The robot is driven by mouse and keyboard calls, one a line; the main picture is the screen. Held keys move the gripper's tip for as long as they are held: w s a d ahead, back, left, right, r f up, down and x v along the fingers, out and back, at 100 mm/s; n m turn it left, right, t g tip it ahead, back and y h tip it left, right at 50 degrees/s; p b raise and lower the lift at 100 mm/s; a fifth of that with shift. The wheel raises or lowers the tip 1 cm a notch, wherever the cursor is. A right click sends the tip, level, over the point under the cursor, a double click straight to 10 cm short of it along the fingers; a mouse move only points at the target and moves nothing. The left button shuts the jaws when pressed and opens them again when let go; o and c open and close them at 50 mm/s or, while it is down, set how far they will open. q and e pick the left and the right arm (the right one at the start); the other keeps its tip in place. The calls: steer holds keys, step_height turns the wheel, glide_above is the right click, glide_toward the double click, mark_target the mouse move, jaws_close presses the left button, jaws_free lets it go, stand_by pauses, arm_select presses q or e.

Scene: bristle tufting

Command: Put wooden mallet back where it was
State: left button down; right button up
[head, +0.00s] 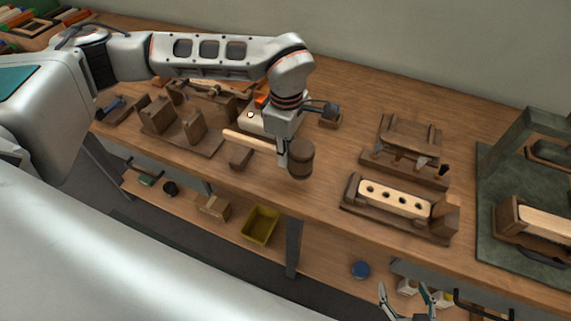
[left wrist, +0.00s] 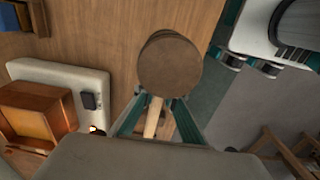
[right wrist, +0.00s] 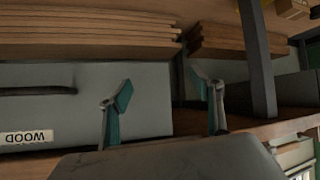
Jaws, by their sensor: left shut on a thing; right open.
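The wooden mallet has a dark round head (head: 300,160) and a pale handle (head: 248,141). My left gripper (head: 283,152) is shut on the mallet and holds it above the bench, handle pointing left in the head view. In the left wrist view the mallet head (left wrist: 169,65) fills the middle, with the handle between the fingers (left wrist: 155,118). A small dark wooden block (head: 241,157) lies on the bench below the handle. My right gripper (head: 408,303) is open and empty, low in front of the bench; its fingers (right wrist: 165,108) show apart in the right wrist view.
A dark wooden fixture holding a pale drilled block (head: 395,198) stands right of the mallet. Behind it is another wooden rack (head: 405,150). A fixture with two upright blocks (head: 180,130) stands left. A yellow bin (head: 260,224) sits on the lower shelf. Bench around the mallet's right is clear.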

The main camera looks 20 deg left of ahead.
arm_select(q)
steer(key=shift+f, duration=2.15)
steer(key=shift+f, duration=0.15)
steer(key=c, duration=2.1)
jaws_free()
step_height(320, 180, up, 12)
steer(key=shift+r, duration=0.15)
